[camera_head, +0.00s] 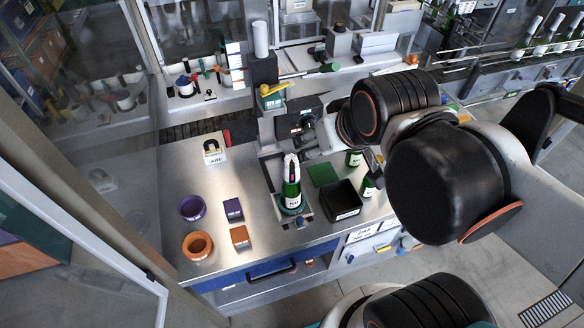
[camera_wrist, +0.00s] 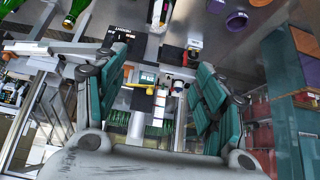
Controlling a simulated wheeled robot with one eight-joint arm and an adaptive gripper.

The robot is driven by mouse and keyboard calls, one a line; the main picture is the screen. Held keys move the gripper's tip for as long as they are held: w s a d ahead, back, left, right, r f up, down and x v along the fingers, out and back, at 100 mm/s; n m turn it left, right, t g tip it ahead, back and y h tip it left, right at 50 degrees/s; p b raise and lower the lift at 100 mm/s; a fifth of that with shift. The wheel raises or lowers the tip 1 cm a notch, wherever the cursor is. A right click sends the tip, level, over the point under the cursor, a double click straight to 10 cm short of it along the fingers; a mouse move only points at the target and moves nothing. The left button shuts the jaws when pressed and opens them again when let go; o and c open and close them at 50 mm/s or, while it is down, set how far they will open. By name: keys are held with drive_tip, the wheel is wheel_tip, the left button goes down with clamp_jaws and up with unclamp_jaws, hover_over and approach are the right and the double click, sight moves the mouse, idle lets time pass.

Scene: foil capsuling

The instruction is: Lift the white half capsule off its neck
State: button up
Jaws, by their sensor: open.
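A green bottle (camera_head: 291,197) stands upright in a fixture on the steel worktop. The white half capsule (camera_head: 288,163) sits around its neck, with a narrow dark-red strip showing beside the white. In the wrist view a white neck piece (camera_wrist: 157,12) shows at the top edge, beyond the fingers; it looks like the same capsule. My gripper (camera_wrist: 162,72) is open, with its teal-padded fingers apart and nothing between them.
A black bin (camera_head: 344,199), a green mat (camera_head: 322,173) and more green bottles (camera_head: 354,158) stand right of the fixture. A column with a yellow-topped device (camera_head: 272,92) stands behind.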

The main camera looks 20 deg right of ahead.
sight(292, 158)
drive_tip(key=w+f+g+b, duration=0.1)
drive_tip(key=w+f+b, duration=0.3)
drive_tip(key=w+f, duration=0.2)
drive_tip(key=w+f+n+b, duration=0.1)
drive_tip(key=w+f+b, duration=0.3)
drive_tip(key=f, duration=0.6)
drive_tip(key=w+f+n+g+b, duration=0.1)
drive_tip(key=w+f+b, duration=0.4)
drive_tip(key=w+f, duration=0.4)
drive_tip(key=shift+d+f+g+y, duration=0.1)
drive_tip(key=shift+d+g+y, duration=0.1)
drive_tip(key=shift+g+y, duration=0.15)
drive_tip(key=shift+x, duration=2.65)
drive_tip(key=shift+s+a, duration=0.15)
drive_tip(key=shift+a, duration=0.05)
drive_tip(key=shift+c, duration=0.5)
drive_tip(key=c, duration=0.6)
